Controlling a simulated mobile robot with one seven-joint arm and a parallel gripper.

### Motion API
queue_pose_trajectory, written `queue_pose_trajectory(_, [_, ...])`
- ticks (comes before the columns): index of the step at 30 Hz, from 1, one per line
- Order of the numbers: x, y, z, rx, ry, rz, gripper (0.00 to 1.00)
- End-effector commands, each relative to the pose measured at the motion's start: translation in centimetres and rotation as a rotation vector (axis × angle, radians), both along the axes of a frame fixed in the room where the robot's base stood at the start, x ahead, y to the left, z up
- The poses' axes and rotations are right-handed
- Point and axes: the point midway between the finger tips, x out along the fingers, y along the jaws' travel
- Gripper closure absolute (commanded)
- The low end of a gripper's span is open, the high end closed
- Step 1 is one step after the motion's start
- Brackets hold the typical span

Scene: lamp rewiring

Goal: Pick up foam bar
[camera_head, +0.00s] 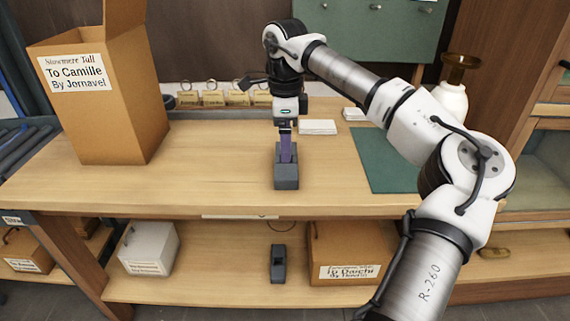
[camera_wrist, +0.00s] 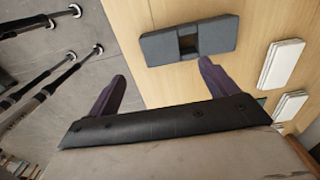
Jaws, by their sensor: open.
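A dark grey foam bar (camera_head: 286,183) lies on the wooden tabletop near its front edge. In the wrist view the bar (camera_wrist: 216,35) has a notch at its middle and lies beyond the fingertips, toward the upper right. My gripper (camera_head: 286,158) points down over the bar in the head view, its purple fingers overlapping the bar's middle. In the wrist view my gripper (camera_wrist: 152,56) has its fingers wide apart with nothing between them. The right fingertip is close to the bar's notch; I cannot tell whether it touches. The left fingertip shows against the grey floor.
A tall open cardboard box (camera_head: 105,115) stands at the left of the tabletop. A green mat (camera_head: 385,165) and white pads (camera_head: 317,127) lie to the right. A similar dark block (camera_head: 278,263) is on the lower shelf. The tabletop around the bar is clear.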

Motion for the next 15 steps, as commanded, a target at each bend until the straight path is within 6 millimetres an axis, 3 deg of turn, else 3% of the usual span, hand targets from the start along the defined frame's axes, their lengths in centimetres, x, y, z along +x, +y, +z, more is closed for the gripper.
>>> queue_pose_trajectory(6, [0.0, 0.0, -3.8, 0.002, 0.001, 0.001, 0.15])
queue_pose_trajectory(15, [0.0, 0.0, -5.7, 0.004, 0.001, 0.001, 0.15])
